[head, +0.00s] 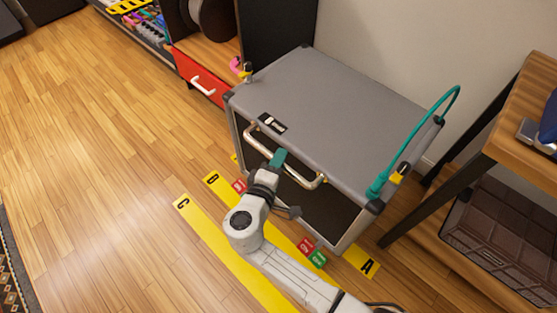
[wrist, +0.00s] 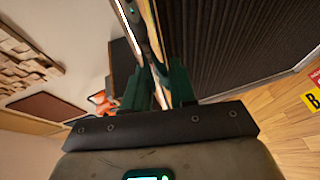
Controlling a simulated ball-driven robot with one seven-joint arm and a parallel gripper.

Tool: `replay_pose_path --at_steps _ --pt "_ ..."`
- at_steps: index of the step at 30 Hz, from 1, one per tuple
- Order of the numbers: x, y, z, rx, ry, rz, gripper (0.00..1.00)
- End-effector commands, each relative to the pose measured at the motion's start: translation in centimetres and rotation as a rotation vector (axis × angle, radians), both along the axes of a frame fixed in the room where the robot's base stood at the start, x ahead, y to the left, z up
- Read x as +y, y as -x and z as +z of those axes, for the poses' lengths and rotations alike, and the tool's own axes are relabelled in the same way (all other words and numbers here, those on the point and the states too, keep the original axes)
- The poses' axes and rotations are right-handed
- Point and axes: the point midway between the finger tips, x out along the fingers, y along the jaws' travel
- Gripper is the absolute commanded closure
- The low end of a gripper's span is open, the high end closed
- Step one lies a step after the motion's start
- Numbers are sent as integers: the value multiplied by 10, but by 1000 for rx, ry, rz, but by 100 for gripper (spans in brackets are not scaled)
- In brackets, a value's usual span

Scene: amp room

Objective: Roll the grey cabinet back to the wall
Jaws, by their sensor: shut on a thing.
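The grey cabinet (head: 335,110) has a flat grey top, dark corners and a dark front panel (head: 310,200). A metal bar handle (head: 312,182) runs along its upper front, and in the wrist view the bar (wrist: 146,42) passes between my green fingers. Yellow floor strips are marked A (head: 367,266), B (head: 212,180) and C (head: 183,204). Strip A shows only at its ends, beside the cabinet's front edge.
A red drawer (head: 203,78) with a white handle stands left of the cabinet. A wooden table (head: 515,110) with a dark leg is close on its right. A teal cable (head: 409,150) arches at the cabinet's right end. Wood floor (head: 90,150) is clear at left.

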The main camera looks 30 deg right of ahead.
Motion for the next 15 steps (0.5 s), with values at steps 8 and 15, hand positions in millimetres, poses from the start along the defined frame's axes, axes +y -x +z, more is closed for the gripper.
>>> replay_pose_path --at_steps 8,15 --pt "0 0 -1 3 0 1 100" --pt "-20 -5 -2 2 -1 -4 100"
